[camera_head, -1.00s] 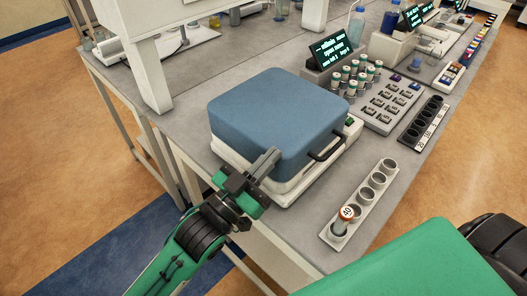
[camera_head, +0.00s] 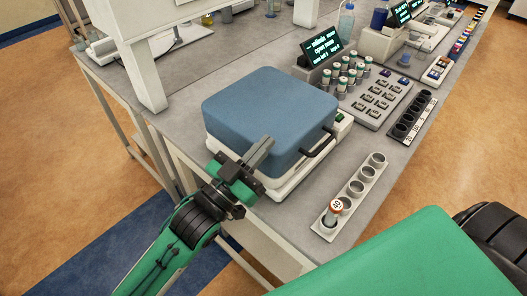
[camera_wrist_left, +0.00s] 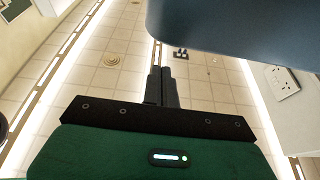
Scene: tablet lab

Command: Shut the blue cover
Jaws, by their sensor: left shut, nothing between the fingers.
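The blue cover (camera_head: 268,112) sits down over the white base (camera_head: 283,188) of a machine on the bench, and looks shut or nearly so. Its dark handle (camera_head: 318,146) is at the front right edge. My left gripper (camera_head: 266,146) is shut and empty, at the cover's near left side. I cannot tell whether it touches the cover. In the left wrist view the fingers (camera_wrist_left: 161,88) are together, with the blue cover (camera_wrist_left: 250,28) close at the upper right. My right gripper is not in view.
A white rack (camera_head: 350,205) with several wells, one holding a vial labelled 40 (camera_head: 334,208), stands right of the machine. Capped vials (camera_head: 350,72), a keypad block (camera_head: 376,97) and a display (camera_head: 326,46) stand behind. A green surface (camera_head: 400,265) fills the lower right.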

